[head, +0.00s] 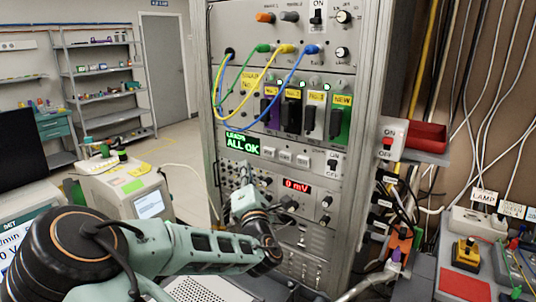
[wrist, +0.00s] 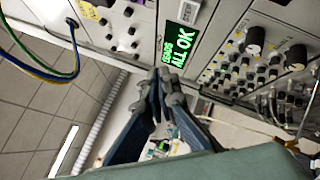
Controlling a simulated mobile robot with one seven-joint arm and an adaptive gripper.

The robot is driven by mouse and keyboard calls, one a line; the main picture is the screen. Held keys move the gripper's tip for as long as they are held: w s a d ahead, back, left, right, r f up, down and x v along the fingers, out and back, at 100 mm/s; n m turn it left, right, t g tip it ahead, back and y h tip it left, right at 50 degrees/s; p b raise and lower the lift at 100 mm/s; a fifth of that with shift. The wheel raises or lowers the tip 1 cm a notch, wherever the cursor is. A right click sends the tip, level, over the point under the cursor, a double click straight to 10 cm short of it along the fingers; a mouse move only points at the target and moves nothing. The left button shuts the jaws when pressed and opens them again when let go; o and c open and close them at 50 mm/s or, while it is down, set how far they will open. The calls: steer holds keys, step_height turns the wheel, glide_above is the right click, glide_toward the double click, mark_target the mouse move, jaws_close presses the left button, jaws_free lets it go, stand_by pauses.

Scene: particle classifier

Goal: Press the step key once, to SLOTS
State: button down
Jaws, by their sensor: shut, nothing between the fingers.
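The green display (head: 242,144) on the rack panel reads "LEADS ALL OK". A row of three pale keys (head: 285,156) sits just right of it; I cannot read which one is the step key. In the wrist view the display (wrist: 182,37) appears turned on its side, with a pale key (wrist: 189,11) at its top end. My gripper (wrist: 164,72) is shut and empty, its tips in front of the panel near the display's "LEADS" end. Contact with the panel cannot be told. In the head view my arm's end is below the display, its fingertips hard to make out.
Plugged cables (head: 285,49) hang above the display, over slot modules (head: 313,115). Knobs and connectors crowd the panel below, around the red "0 mV" readout (head: 297,187). An ON/OFF switch box (head: 388,140) is at the rack's right side. A beige instrument (head: 130,190) stands left.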

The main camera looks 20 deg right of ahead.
mark_target(266, 151)
steer(key=shift+w+d+b, duration=0.2)
steer(key=shift+w+d, duration=0.55)
steer(key=shift+d, duration=0.35)
steer(key=shift+w+d+b, duration=0.25)
steer(key=shift+w+d, duration=0.45)
steer(key=shift+d, duration=0.45)
steer(key=shift+w+d+b, duration=0.2)
steer(key=shift+w+d, duration=0.55)
steer(key=shift+d, duration=0.35)
steer(key=shift+w+d+b, duration=0.25)
steer(key=shift+d+b, duration=0.05)
steer(key=shift+d, duration=0.05)
steer(key=shift+w+d+b, duration=0.3)
steer(key=shift+w+d, duration=0.15)
steer(key=shift+d, duration=0.3)
steer(key=shift+a, duration=0.1)
steer(key=shift+s+a, duration=0.7)
steer(key=shift+a, duration=0.25)
